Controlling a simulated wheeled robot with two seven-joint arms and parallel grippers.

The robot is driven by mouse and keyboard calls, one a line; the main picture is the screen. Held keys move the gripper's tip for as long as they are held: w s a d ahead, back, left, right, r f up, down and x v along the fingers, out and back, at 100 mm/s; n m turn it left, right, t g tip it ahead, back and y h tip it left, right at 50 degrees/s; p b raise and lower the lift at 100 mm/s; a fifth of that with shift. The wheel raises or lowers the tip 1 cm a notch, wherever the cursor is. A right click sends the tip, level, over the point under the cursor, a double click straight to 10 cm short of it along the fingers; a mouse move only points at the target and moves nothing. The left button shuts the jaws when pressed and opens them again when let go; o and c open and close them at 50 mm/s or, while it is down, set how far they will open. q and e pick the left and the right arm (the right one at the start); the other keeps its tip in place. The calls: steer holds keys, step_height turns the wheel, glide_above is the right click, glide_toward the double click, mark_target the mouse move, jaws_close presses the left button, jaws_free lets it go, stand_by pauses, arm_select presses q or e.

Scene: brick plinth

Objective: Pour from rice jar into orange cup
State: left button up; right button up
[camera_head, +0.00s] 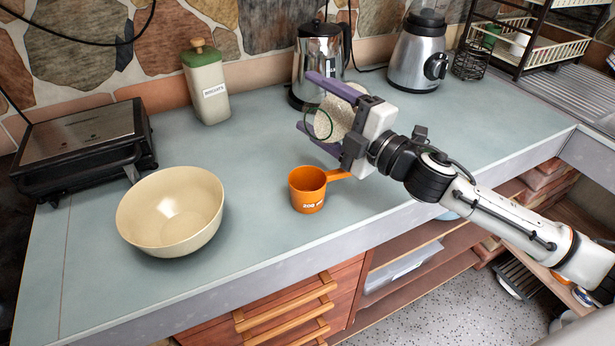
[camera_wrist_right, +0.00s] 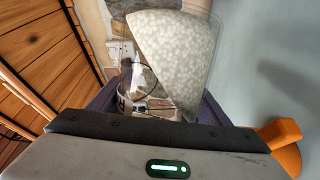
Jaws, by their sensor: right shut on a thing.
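My right gripper (camera_head: 306,101) is shut on the clear rice jar (camera_head: 336,114) and holds it above the counter. The jar is tilted, with a thin dark ring on its near side. In the right wrist view, pale rice (camera_wrist_right: 175,50) fills much of the jar, and its surface slants across the glass. The orange cup (camera_head: 307,190) stands upright on the counter, in front of and below the jar, its handle to the right. Part of it shows in the right wrist view (camera_wrist_right: 284,142). No falling rice is visible, and the cup's inside is hard to see. My left gripper is not in view.
A cream bowl (camera_head: 172,212) stands left of the cup. A black grill (camera_head: 84,145) is at far left. The counter between bowl and tin is clear.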

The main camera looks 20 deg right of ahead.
steer(key=shift+a+n+b, duration=0.15)
steer(key=shift+n+b, duration=0.4)
steer(key=shift+n, duration=0.25)
stand_by(1.2)
steer(key=shift+s+a+r+n+y, duration=0.2)
steer(key=shift+r+n+y, duration=0.2)
steer(key=shift+n, duration=0.5)
stand_by(1.3)
steer(key=shift+s+a+f+n+b, duration=0.15)
steer(key=shift+n+b, duration=0.15)
steer(key=shift+n, duration=0.2)
steer(key=shift+s+a+f+n+b, duration=0.15)
steer(key=shift+n+b, duration=0.1)
steer(key=shift+n, duration=0.25)
stand_by(1.4)
steer(key=shift+a+r+n+y, duration=0.15)
steer(key=shift+r+n+y, duration=0.2)
steer(key=shift+n, duration=0.35)
stand_by(0.7)
